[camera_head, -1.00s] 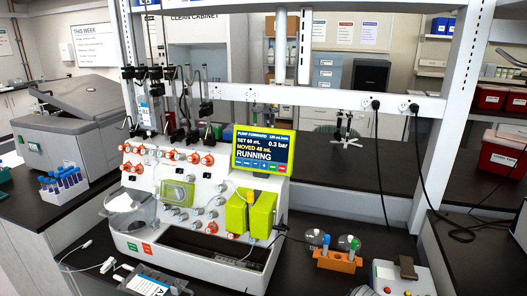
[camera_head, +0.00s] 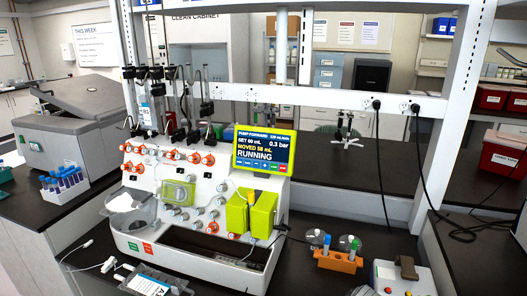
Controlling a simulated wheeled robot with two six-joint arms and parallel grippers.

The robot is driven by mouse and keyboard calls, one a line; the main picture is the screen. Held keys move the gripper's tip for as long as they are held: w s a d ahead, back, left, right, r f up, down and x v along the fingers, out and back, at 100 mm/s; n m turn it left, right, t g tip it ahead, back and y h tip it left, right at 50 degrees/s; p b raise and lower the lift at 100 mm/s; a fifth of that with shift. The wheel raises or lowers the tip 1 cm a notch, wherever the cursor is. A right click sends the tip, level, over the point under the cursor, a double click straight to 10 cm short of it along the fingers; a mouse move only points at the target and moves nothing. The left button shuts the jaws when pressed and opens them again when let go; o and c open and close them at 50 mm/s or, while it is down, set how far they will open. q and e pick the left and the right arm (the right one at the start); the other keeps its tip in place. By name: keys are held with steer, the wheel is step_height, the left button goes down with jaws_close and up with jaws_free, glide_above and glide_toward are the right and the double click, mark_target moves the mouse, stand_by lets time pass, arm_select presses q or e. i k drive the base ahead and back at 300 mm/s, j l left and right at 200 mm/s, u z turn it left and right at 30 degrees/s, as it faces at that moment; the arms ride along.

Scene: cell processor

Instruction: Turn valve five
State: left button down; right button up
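The cell processor (camera_head: 150,215) stands on the black bench, a white machine with a sloped front. Rows of valves with orange-red knobs (camera_head: 208,160) run along its upper front, with more orange and grey knobs below. I cannot read any valve numbers, so I cannot tell which is valve five. Its screen (camera_head: 263,151) reads pump forward, set 60 mL, moved 58 mL, 0.3 bar, RUNNING. Two yellow-green blocks (camera_head: 262,215) sit at the right of its front. Neither of my grippers is in view.
A rack of blue-capped tubes (camera_head: 64,184) is at left. A cable (camera_head: 424,170) hangs at right.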

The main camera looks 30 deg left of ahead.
mark_target(153, 153)
steer(key=j+u, duration=1.3)
steer(key=u, duration=0.15)
